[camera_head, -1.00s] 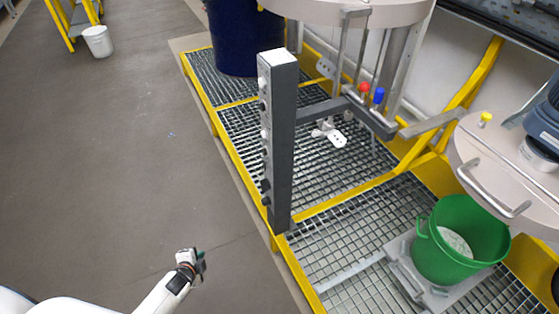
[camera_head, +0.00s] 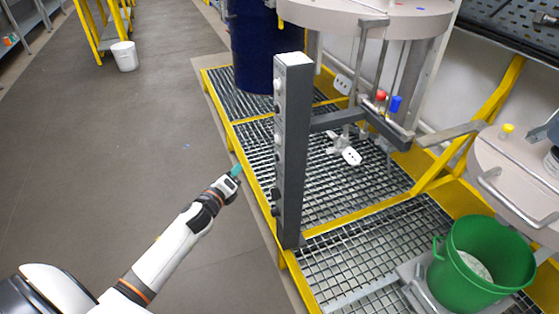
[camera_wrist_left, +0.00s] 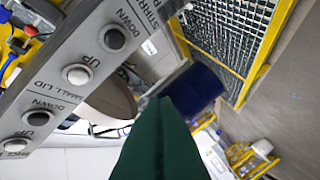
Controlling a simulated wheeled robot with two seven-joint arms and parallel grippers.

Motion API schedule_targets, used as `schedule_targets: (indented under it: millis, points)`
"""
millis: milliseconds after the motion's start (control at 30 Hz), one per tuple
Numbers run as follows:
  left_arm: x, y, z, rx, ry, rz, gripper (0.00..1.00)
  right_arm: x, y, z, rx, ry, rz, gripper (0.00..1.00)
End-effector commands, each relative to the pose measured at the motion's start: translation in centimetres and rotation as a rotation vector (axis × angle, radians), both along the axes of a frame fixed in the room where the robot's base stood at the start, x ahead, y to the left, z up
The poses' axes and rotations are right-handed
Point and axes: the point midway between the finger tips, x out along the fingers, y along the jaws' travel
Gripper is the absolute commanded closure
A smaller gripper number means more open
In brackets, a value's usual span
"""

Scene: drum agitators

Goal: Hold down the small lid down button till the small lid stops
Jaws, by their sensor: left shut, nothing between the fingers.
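A tall dark grey control post (camera_head: 293,150) stands upright at the platform edge, with several buttons down its left face. In the left wrist view the button panel (camera_wrist_left: 60,55) carries the words SMALL LID, DOWN and UP. One dark-centred button (camera_wrist_left: 115,38) is near a DOWN label and a white button (camera_wrist_left: 75,74) near an UP label. Another dark-centred button (camera_wrist_left: 38,117) is by the other DOWN label. My left gripper (camera_head: 236,171) is shut and empty, its green fingertips left of the post and apart from it. My right gripper is out of view.
A yellow-framed grating platform (camera_head: 345,235) lies around the post. A round pale lid (camera_head: 365,18) is above it, with a dark blue drum (camera_head: 262,50) behind. A green bucket (camera_head: 470,290) stands at the right. The grey floor (camera_head: 110,150) at left is open.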

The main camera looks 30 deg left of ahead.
Motion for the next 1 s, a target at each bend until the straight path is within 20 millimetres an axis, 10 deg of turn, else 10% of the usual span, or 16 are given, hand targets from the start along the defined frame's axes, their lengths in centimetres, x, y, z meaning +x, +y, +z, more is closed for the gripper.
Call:
schedule_targets:
  millis: [1000]
  points:
    - [6.3, -5.4, -0.2, -0.005, 0.002, 0.001, 1.00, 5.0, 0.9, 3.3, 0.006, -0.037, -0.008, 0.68]
